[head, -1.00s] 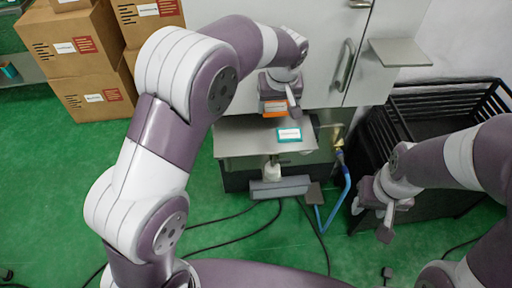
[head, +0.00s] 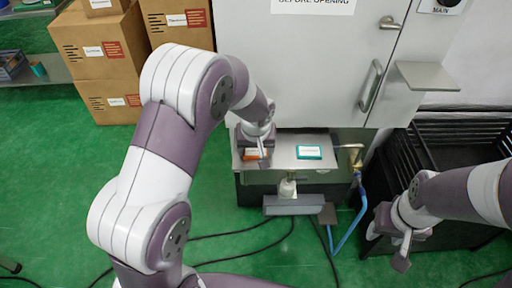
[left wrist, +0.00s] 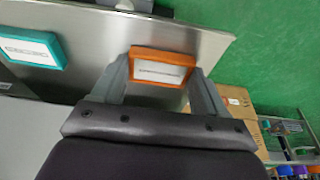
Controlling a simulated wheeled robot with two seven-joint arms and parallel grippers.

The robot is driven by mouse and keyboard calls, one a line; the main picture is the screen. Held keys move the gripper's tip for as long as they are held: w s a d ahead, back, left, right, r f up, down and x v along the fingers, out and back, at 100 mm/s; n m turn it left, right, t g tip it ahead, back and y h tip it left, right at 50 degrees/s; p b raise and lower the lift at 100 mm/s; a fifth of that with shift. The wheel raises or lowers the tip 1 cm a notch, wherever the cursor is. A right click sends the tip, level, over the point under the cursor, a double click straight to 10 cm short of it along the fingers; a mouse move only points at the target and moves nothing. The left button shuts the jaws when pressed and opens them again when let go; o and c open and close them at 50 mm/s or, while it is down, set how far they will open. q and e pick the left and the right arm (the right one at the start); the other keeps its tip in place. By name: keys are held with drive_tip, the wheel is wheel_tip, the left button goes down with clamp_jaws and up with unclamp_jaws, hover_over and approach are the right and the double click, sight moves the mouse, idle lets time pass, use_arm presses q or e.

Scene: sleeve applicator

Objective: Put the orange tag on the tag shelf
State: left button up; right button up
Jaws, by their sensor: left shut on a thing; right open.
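The orange tag (head: 252,154), with a white label, is between the fingers of my left gripper (head: 257,151). In the left wrist view the orange tag (left wrist: 161,67) has a finger against each side, so the gripper (left wrist: 160,85) is shut on it. The tag is over the left part of a steel worktop (head: 285,165); I cannot tell whether it touches. A teal tag (head: 309,152) lies on the worktop to its right. A small grey shelf (head: 427,76) juts out at the cabinet's right. My right gripper (head: 396,238) is open and empty at the right.
A large pale cabinet (head: 310,70) rises behind the worktop. A black slatted crate (head: 455,135) stands at the right. A brass valve with a blue hose (head: 357,208) is at the worktop's right. Cardboard boxes (head: 102,51) are stacked at the left. Cables cross the green floor.

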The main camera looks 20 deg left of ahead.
use_arm(q)
drive_tip(key=o, duration=1)
drive_tip(key=shift+f, duration=0.15)
drive_tip(key=shift+o, duration=0.2)
drive_tip(key=a+p+v, duration=0.1)
drive_tip(key=p+v, duration=0.1)
drive_tip(key=v, duration=1)
drive_tip(key=s+a+f+m, duration=0.1)
drive_tip(key=s+f, duration=0.1)
drive_tip(key=s, duration=0.5)
drive_tip(key=s+a+f+m+g, duration=0.1)
drive_tip(key=s+a+f+m, duration=0.1)
drive_tip(key=s, duration=0.6)
drive_tip(key=shift+s+f+g+h, duration=0.2)
drive_tip(key=shift+f+g+h, duration=0.15)
drive_tip(key=shift+f, duration=0.3)
